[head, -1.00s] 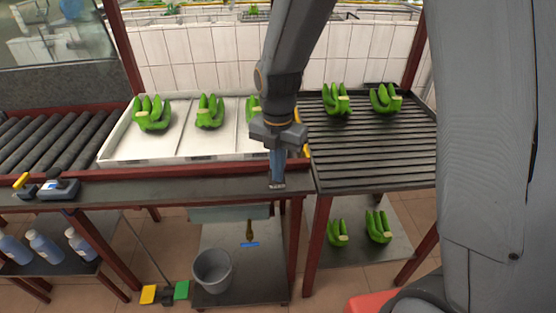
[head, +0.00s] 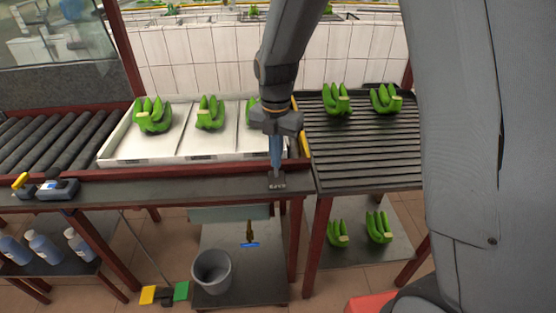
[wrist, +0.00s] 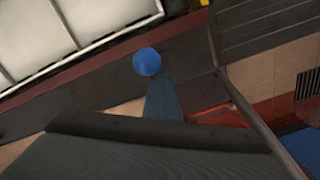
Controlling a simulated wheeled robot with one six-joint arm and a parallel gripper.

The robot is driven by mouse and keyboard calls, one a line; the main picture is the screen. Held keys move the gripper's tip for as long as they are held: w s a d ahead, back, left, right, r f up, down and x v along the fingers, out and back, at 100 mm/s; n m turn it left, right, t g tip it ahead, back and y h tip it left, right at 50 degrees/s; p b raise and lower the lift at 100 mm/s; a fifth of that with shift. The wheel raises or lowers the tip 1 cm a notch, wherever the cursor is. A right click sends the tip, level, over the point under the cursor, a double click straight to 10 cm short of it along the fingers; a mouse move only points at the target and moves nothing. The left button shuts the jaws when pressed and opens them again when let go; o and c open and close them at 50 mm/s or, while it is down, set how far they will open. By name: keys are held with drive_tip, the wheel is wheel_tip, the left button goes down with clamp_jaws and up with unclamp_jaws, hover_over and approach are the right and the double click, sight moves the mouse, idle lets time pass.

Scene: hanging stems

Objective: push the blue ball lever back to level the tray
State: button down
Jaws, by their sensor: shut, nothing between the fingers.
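The blue ball (wrist: 147,62) of the lever shows in the wrist view, just beyond the tip of my gripper (wrist: 157,82). I cannot tell whether they touch. In the head view my gripper (head: 277,170) points down, its fingers shut and empty, over a small grey plate (head: 277,185) on the bench front. The ball is not distinguishable there. The white tray (head: 128,148) holds bunches of green bananas (head: 152,115), one of them partly hidden by my arm. I cannot tell how far the tray tilts.
A slatted rack (head: 365,155) with two banana bunches stands to the right, dark rollers (head: 60,140) to the left. A yellow bar (head: 303,140) stands beside the tray's right end. Below are a grey bucket (head: 211,271) and several bottles (head: 45,246).

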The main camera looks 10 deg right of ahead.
drive_tip(key=shift+s+r+p, duration=0.15)
drive_tip(key=shift+s+p, duration=0.25)
wheel_tip(320, 180, up, 10)
drive_tip(key=p, duration=0.7)
drive_tip(key=shift+s, duration=0.1)
